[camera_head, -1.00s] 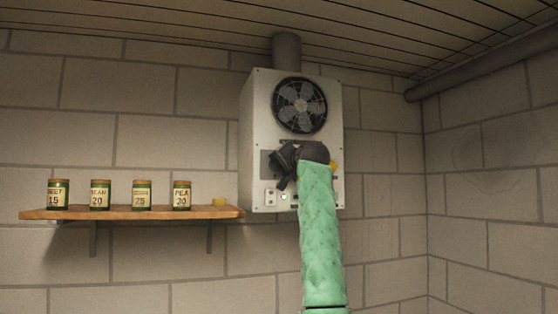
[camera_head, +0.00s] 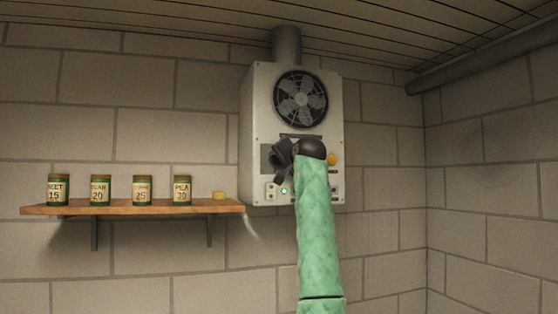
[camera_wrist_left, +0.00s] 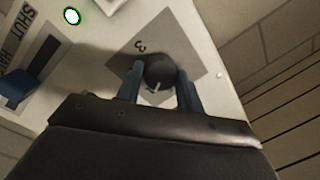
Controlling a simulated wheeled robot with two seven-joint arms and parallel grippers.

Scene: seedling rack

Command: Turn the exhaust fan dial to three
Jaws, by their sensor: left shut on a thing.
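The exhaust fan unit (camera_head: 258,110) is a pale box on the back wall with a round fan (camera_head: 300,98) in its upper part. The dial (camera_wrist_left: 161,72) is a dark round knob with a white mark, on a grey plate in the left wrist view. A printed 3 (camera_wrist_left: 139,46) lies just beyond the knob; the white mark is on the knob's near side, away from the 3. My left gripper (camera_wrist_left: 160,76) is shut on the dial, one blue finger each side. In the head view my left gripper (camera_head: 281,155) hides the dial. My right gripper is not in view.
A blue-handled slider (camera_wrist_left: 17,92) with SHUT lettering and a lit green lamp (camera_wrist_left: 72,15) sit beside the dial plate. A yellow knob (camera_head: 333,159) is right of my wrist. A wooden shelf (camera_head: 130,209) at left holds several jars and a small yellow block (camera_head: 219,195).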

